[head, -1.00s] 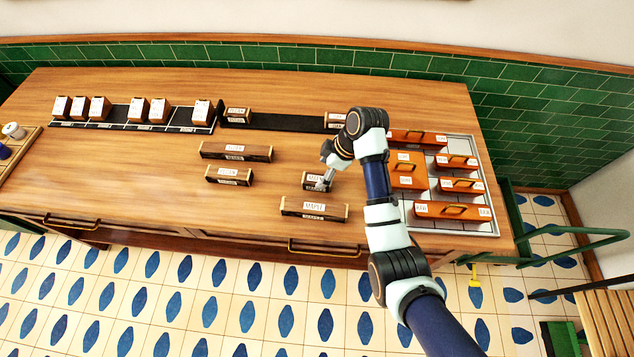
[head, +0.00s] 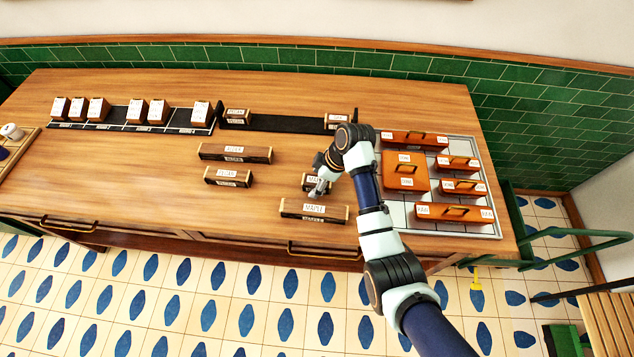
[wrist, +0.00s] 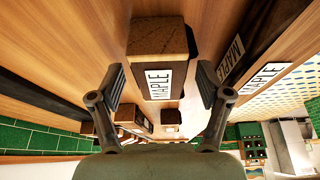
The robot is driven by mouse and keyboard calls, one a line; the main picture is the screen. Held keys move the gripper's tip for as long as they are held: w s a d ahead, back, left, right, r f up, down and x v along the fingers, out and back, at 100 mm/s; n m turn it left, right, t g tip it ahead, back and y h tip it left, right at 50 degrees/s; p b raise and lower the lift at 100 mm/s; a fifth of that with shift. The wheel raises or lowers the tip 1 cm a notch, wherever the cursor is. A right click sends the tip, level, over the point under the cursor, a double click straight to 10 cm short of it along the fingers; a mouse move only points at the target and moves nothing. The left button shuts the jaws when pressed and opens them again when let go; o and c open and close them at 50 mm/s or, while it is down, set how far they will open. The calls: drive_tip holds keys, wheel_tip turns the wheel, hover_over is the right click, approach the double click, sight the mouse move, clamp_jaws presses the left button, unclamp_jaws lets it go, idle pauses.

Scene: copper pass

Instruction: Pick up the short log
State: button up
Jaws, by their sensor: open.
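A short log labelled MAPLE (head: 308,186) lies on the wooden counter, partly hidden by my gripper in the head view. In the wrist view the short log (wrist: 158,45) sits between my two spread fingers, with its label facing the camera. My gripper (head: 317,194) is open and right at the log; in the wrist view (wrist: 160,92) a gap shows on each side of it. A longer MAPLE log (head: 315,211) lies just in front. Another short log (head: 228,176) and another long log (head: 235,153) lie further left.
Orange-brown blocks with handles (head: 404,172) stand on a grey tray (head: 398,217) at the right. A black strip (head: 285,122) at the back has a small block at each end. White-labelled boxes (head: 98,109) line the back left. The counter's left middle is clear.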

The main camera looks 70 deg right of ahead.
sight(317, 180)
drive_tip(key=shift+f, duration=0.1)
drive_tip(key=c, duration=1.3)
drive_tip(key=shift+r+p, duration=4)
drive_tip(key=shift+r, duration=6.3)
